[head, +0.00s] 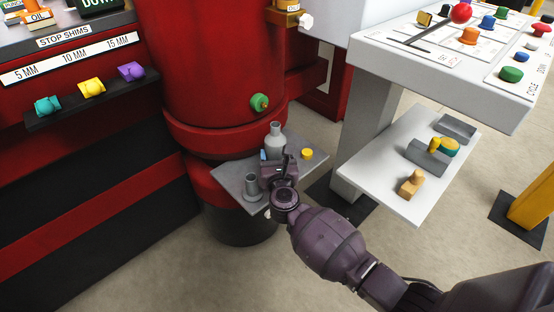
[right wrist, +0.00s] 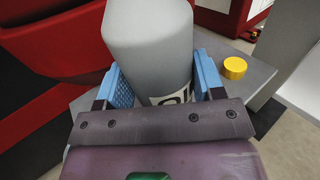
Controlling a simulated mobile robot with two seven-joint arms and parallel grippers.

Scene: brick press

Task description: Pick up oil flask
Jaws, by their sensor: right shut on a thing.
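The oil flask (head: 275,138) is a grey bottle with a narrow neck, upright at the small grey shelf beside the red press column. In the right wrist view the flask (right wrist: 152,45) fills the top middle, with part of a dark-lettered white label showing low on it. My right gripper (head: 271,156) is at the flask's body. Its blue finger pads (right wrist: 165,85) stand on both sides of the flask, shut on it. I cannot tell whether the flask's base touches the shelf. My left gripper is not in view.
The grey shelf (head: 235,178) also holds a grey cup-like piece (head: 252,186) at the front left and a yellow cap (head: 307,153) at the right. A green knob (head: 260,102) sticks out of the red column above. A white lower shelf (head: 385,190) with several parts stands right.

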